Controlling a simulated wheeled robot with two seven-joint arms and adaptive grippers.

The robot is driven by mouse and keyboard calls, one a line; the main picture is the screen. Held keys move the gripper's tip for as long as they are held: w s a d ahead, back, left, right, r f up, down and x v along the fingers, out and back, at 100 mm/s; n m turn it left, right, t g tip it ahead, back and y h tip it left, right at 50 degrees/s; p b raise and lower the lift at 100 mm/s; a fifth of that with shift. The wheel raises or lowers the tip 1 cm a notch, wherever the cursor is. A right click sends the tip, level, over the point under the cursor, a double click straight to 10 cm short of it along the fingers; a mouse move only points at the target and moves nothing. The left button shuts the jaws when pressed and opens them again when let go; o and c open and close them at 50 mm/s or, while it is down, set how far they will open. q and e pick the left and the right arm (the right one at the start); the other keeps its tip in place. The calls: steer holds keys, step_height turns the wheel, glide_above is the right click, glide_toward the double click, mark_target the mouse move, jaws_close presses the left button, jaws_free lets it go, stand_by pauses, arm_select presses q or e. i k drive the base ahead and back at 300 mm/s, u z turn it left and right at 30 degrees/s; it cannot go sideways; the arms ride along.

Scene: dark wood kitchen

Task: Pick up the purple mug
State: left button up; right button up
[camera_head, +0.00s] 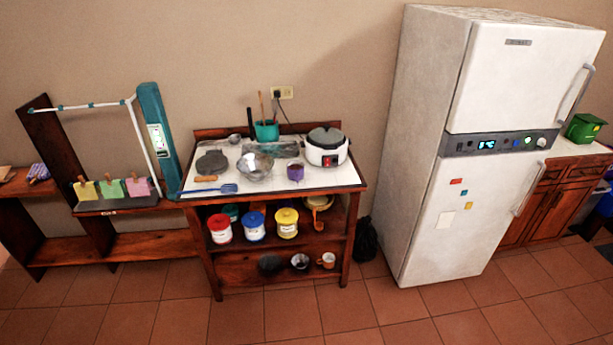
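The purple mug (295,172) stands on the white top of the wooden kitchen stand (330,179). It is right of a metal bowl (254,167) and in front of and left of the white rice cooker (327,150). It is small in the view, and I cannot tell which way its handle points. Neither of my grippers shows in the head view.
A blue spatula (223,188) and a dark round pan (211,162) lie left of the bowl. A teal utensil holder (266,131) stands behind. Red, blue and yellow canisters sit on the shelf below. A white fridge (470,150) stands right. The tiled floor in front is clear.

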mark_target(296, 173)
steer(key=z, duration=0.6)
steer(key=i, duration=1.5)
steer(key=u, duration=0.2)
